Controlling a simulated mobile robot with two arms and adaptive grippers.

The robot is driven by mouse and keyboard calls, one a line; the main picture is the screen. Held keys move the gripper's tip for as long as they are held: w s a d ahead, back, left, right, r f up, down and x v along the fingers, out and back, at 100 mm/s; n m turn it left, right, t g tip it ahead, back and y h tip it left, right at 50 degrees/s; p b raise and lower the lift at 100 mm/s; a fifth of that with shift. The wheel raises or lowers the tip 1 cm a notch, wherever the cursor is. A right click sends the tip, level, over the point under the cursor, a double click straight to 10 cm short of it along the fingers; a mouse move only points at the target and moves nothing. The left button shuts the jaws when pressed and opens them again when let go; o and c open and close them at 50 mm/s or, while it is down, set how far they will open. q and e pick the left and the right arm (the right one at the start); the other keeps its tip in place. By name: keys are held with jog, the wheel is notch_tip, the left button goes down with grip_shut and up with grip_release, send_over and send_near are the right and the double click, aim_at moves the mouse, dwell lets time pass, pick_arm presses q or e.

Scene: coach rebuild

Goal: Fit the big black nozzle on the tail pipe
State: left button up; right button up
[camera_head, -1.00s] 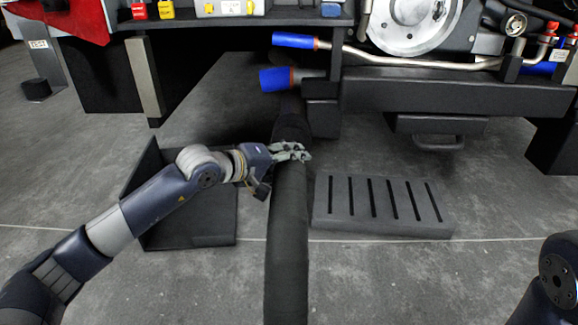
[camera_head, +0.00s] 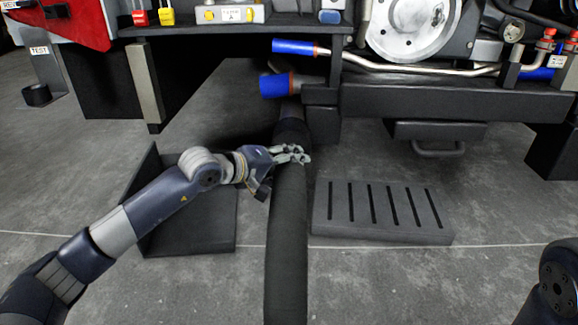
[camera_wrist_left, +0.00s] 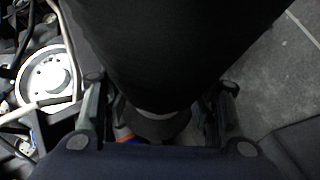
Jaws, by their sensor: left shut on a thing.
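The big black nozzle (camera_head: 293,130) is at the far end of a thick black hose (camera_head: 287,250) that runs toward me. My left gripper (camera_head: 292,155) is shut on the hose just behind the nozzle. In the left wrist view the black hose (camera_wrist_left: 170,50) fills the space between the two fingers (camera_wrist_left: 160,120). The tail pipe (camera_head: 277,85) has a blue end and sticks out to the left under the machine, just beyond the nozzle. In the head view the nozzle's far end is close to the pipe; I cannot tell whether they touch. My right gripper is out of view.
A grey slotted block (camera_head: 382,212) lies on the floor right of the hose. A black angled plate (camera_head: 190,235) stands left, behind my left arm. A thinner blue-ended pipe (camera_head: 295,47) is above the tail pipe. A dark beam with a handle (camera_head: 438,150) hangs at right.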

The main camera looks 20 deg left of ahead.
pick_arm(q)
jog(key=shift+w+a+b, duration=0.15)
jog(key=shift+w+b, duration=0.05)
jog(key=shift+w, duration=0.4)
jog(key=shift+w+a+b, duration=0.15)
jog(key=shift+w+b, duration=0.05)
jog(key=shift+w, duration=0.35)
jog(key=o, duration=1.4)
jog(key=shift+o, duration=0.2)
jog(key=shift+s+f, duration=0.1)
jog(key=shift+f, duration=0.35)
jog(key=o, duration=0.3)
jog(key=shift+r, duration=0.1)
jog(key=shift+r, duration=0.1)
jog(key=shift+v, duration=4)
